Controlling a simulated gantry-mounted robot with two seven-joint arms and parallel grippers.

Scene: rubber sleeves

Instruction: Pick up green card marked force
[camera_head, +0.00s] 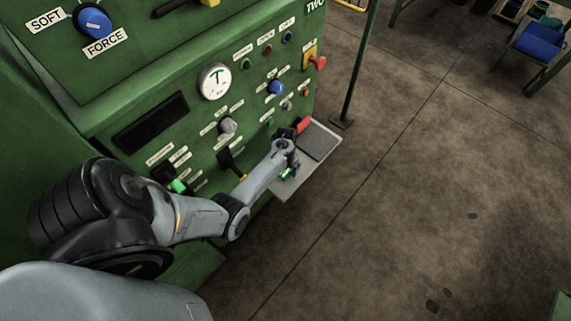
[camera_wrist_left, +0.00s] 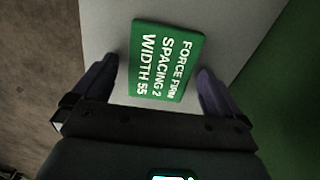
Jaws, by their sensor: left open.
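A green card (camera_wrist_left: 185,72) with white print lies on a pale shelf (camera_wrist_left: 108,20) in the left wrist view. The print reads FORCE FIRM, SPACING 2, WIDTH 55. My left gripper (camera_wrist_left: 157,75) is open, with one finger on each side of the card and a gap to both. In the head view my left gripper (camera_head: 285,158) is over the shelf at the machine's front, and only a green bit of the card (camera_head: 287,174) shows below it. Whether the fingertips touch the shelf is not clear. My right gripper is not in view.
The green machine (camera_head: 190,120) rises behind the shelf, with a dial (camera_head: 214,81), knobs and labels. A red block (camera_head: 303,125) and a dark pad (camera_head: 318,141) are at the shelf's far end. Open concrete floor (camera_head: 420,180) lies to the right.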

